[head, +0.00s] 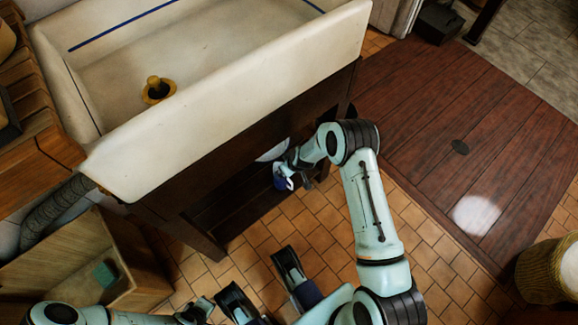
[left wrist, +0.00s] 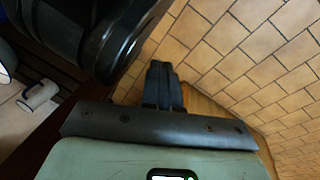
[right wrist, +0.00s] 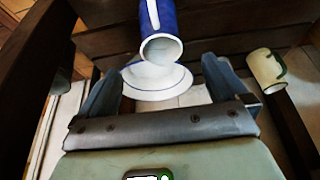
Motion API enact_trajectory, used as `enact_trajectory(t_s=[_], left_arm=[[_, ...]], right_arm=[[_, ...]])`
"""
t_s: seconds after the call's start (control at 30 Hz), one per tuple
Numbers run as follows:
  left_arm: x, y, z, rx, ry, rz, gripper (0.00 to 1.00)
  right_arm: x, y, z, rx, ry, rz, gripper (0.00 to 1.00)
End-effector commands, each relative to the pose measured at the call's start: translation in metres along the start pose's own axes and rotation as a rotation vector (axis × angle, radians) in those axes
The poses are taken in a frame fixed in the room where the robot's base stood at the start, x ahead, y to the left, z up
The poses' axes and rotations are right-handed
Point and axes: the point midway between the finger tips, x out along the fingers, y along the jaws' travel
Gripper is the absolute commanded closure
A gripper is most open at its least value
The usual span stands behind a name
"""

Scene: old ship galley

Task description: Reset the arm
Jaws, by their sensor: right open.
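My right gripper (right wrist: 160,70) is open, with its fingers wide apart. In the head view it (head: 296,168) reaches in at the edge of the dark shelf under the sink. A blue mug with a white inside (right wrist: 178,18) is just beyond the fingertips, its mouth towards the wrist camera. It also shows in the head view (head: 280,182). A white dish (right wrist: 150,90) lies between the fingers. I cannot tell whether any finger touches either. My left gripper (left wrist: 162,85) has its fingers together with nothing seen between them. It is low at the bottom left in the head view (head: 200,308).
The white sink (head: 225,100) stands above the shelf (head: 225,205). A wooden crate (head: 138,262) is at the lower left. A wicker basket (head: 545,270) is at the right. Tiled floor (head: 320,222) lies open between.

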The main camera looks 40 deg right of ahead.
Motion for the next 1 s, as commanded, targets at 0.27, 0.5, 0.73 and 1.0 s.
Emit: enact_trajectory(t_s=[0.27, 0.5, 0.73, 1.0], left_arm=[[-0.001, 0.002, -0.002, 0.002, 0.007, 0.003, 1.00], [-0.001, 0.001, -0.002, 0.001, 0.006, 0.002, 1.00], [-0.015, 0.004, 0.003, 0.003, -0.004, 0.004, 1.00], [-0.114, 0.032, 0.036, 0.026, -0.103, 0.026, 1.00]], right_arm=[[-0.003, 0.000, 0.001, 0.000, -0.001, -0.001, 0.00], [-0.003, 0.000, 0.000, 0.000, -0.001, -0.001, 0.00], [-0.015, -0.010, 0.012, 0.017, -0.024, -0.014, 0.00], [-0.122, -0.087, 0.092, 0.186, -0.195, -0.104, 0.00]])
